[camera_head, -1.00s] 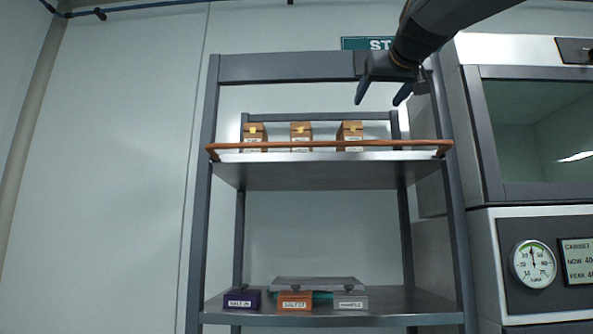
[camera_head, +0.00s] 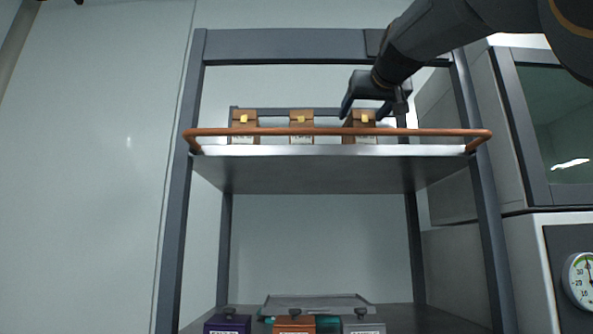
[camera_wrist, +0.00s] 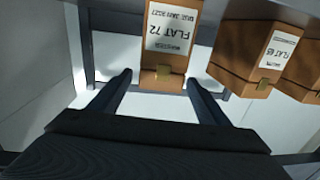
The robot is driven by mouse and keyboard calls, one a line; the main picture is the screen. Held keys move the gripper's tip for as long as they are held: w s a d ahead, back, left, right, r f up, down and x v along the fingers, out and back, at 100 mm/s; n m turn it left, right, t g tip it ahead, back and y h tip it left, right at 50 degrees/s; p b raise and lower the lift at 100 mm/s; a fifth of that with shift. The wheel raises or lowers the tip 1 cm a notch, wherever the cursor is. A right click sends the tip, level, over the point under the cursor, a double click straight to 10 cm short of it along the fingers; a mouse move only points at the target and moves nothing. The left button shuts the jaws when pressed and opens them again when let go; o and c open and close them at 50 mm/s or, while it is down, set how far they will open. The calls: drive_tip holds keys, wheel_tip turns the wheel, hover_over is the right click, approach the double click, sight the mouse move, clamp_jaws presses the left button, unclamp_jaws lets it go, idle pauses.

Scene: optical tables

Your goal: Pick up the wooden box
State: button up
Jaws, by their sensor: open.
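Three wooden boxes with brass clasps and white labels stand in a row on the upper shelf: a left box (camera_head: 244,122), a middle box (camera_head: 301,123) and a right box (camera_head: 362,122). My gripper (camera_head: 362,110) is open at the right box. In the wrist view a wooden box labelled "FLAT 72" (camera_wrist: 166,58) lies straight ahead, between and beyond the open fingertips (camera_wrist: 160,80); I see no contact. A second wooden box labelled "FLAT 65" (camera_wrist: 240,60) stands to its right, with part of another at the edge.
A copper-coloured rail (camera_head: 330,132) runs along the upper shelf's front edge. Shelf posts (camera_head: 181,190) stand at both sides. Purple (camera_head: 228,324), orange (camera_head: 294,324) and grey (camera_head: 362,324) boxes sit on the lower shelf. A cabinet (camera_head: 520,250) stands close on the right.

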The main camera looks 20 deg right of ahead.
drive_tip(key=shift+w+d+f+p, duration=0.1)
drive_tip(key=shift+w+d+p, duration=0.15)
drive_tip(key=shift+w+p, duration=0.85)
drive_tip(key=shift+w+d+p, duration=0.2)
drive_tip(key=shift+w+p, duration=0.3)
drive_tip(key=shift+w, duration=1.05)
drive_tip(key=c, duration=1.7)
clamp_jaws()
